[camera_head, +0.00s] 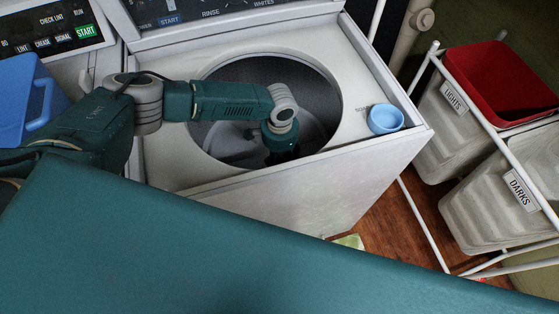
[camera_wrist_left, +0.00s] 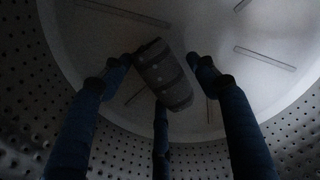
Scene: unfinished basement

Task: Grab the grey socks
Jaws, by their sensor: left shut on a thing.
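The grey socks (camera_wrist_left: 163,75) show in the left wrist view as a dark grey bundle with lighter bands, between the fingers of my left gripper (camera_wrist_left: 160,80). The gripper is shut on the bundle inside the perforated drum. In the head view my left arm reaches down into the open washer (camera_head: 375,85), and the left gripper (camera_head: 281,153) is low in the drum opening. The socks are hidden there. The drum is dark. My right gripper is in neither view.
A light blue cup (camera_head: 385,119) sits on the washer's right top edge. A blue basket (camera_head: 30,95) stands at left. At right, a white rack holds bins labelled LIGHTS (camera_head: 453,97) and DARKS (camera_head: 521,190), with a red basket (camera_head: 500,80). The drum rim surrounds my arm.

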